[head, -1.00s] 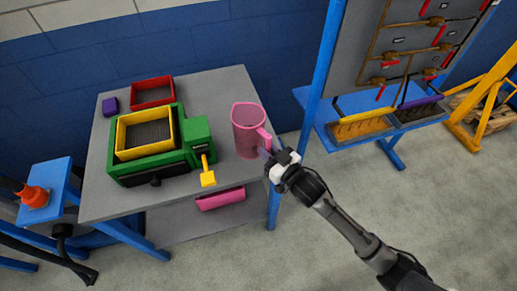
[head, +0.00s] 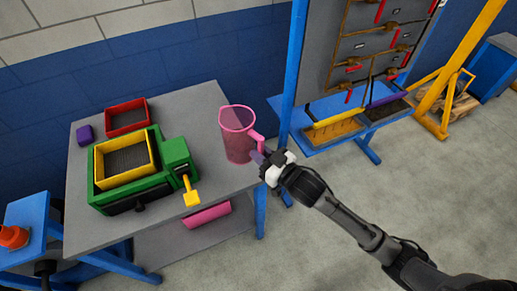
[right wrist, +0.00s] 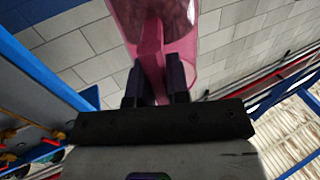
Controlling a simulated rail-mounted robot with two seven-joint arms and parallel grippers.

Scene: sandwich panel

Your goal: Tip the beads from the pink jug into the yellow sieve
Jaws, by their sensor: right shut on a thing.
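The pink see-through jug (head: 238,143) is upright at the right edge of the grey table, its base seeming a little above the top. My right gripper (head: 266,161) is shut on its handle, which shows between the fingers in the right wrist view (right wrist: 152,70). Beads cannot be made out inside the jug. The yellow sieve (head: 98,168), a square frame with a dark mesh floor, sits on the green machine (head: 176,152) left of the jug. No beads show on the mesh. My left gripper is not in view.
A red tray (head: 127,131) and a purple block (head: 84,133) lie behind the sieve. A yellow lever (head: 191,192) sticks out of the machine's front. A blue post (head: 294,65) stands close right of the jug. A pink bin (head: 207,216) is below the tabletop.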

